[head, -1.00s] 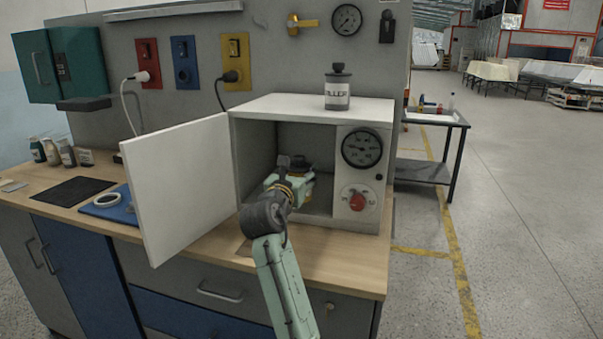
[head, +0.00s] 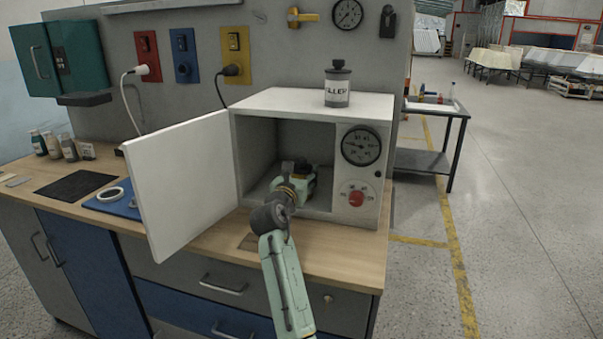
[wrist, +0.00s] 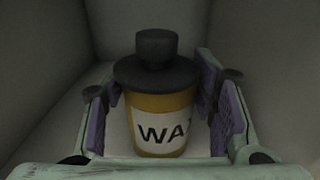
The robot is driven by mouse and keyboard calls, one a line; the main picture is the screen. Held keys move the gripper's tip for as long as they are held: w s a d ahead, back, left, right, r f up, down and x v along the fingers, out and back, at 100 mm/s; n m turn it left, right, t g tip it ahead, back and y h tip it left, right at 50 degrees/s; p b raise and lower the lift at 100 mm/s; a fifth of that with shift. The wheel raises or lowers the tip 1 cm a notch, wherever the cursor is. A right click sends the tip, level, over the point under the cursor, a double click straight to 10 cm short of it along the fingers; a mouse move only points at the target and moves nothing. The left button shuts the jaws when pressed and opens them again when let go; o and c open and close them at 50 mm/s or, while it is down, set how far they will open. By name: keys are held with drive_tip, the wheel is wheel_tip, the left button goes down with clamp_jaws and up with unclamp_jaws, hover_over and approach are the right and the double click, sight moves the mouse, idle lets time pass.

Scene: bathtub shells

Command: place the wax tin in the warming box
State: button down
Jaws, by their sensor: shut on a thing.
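The wax tin (wrist: 160,105) shows in the wrist view, a yellow tin with a dark knobbed lid and a white label reading "WA". It stands upright between the two purple-padded fingers of my gripper (wrist: 165,120), which is shut on it. The grey walls of the warming box surround them. The warming box (head: 285,228) is a white cabinet with its door (head: 185,185) swung wide open to the left. In the head view my gripper (head: 300,180) is inside the box, low near its floor, and hides most of the tin. I cannot tell whether the tin's base touches the floor.
A labelled canister (head: 337,85) stands on top of the box. A gauge (head: 361,146) and a red knob (head: 356,198) are on its right front panel. A tape roll (head: 110,194), a dark mat (head: 76,187) and several bottles (head: 52,146) are on the bench at left.

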drive_tip(key=c, duration=0.7)
unclamp_jaws()
drive_tip(key=b+v, duration=0.4)
drive_tip(key=v, duration=0.8)
drive_tip(key=shift+r, duration=0.1)
